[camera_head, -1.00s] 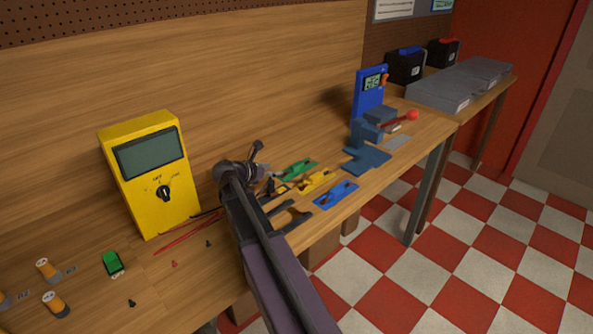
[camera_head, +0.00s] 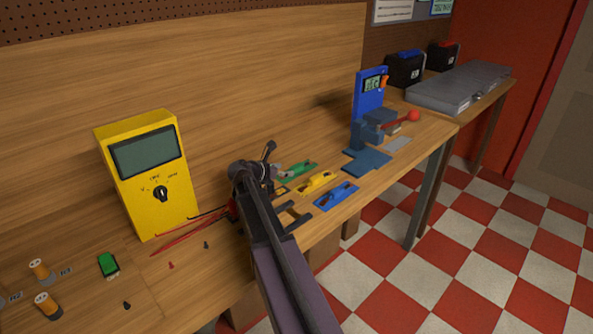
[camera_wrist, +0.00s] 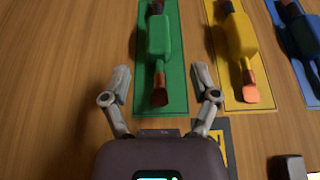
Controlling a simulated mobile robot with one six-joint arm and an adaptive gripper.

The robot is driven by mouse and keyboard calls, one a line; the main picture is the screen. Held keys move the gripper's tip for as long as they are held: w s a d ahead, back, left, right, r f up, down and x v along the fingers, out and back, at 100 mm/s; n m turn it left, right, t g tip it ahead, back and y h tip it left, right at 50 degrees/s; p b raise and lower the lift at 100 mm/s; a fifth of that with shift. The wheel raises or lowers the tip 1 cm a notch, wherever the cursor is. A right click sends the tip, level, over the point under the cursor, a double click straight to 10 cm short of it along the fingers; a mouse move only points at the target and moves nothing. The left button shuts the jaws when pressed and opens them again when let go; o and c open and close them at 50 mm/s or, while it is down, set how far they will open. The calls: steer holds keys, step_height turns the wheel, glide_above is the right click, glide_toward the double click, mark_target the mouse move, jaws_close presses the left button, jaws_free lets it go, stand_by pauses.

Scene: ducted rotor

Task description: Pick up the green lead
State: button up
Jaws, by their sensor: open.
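The green lead (camera_wrist: 160,38) lies on a green mat (camera_wrist: 177,85) in the wrist view, with a copper-coloured tip at its near end. In the head view the green lead (camera_head: 295,170) is on the bench just beyond my gripper. My gripper (camera_wrist: 162,82) is open and empty. Its two fingers stand on either side of the green mat's near part, around the lead's copper tip in the picture. I cannot tell the height of the fingers above the mat.
A yellow lead (camera_wrist: 240,38) on a yellow mat and a blue lead (camera_wrist: 303,35) on a blue mat lie to the right. A yellow multimeter (camera_head: 150,175) stands left of my arm. A blue vise-like fixture (camera_head: 365,160) stands farther right. Bare wood lies left of the green mat.

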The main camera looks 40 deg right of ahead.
mark_target(291, 169)
steer(key=b+x, duration=0.1)
steer(key=x, duration=0.2)
steer(key=shift+w+f, duration=0.15)
steer(key=shift+d+f, duration=0.1)
steer(key=shift+d, duration=0.45)
jaws_close()
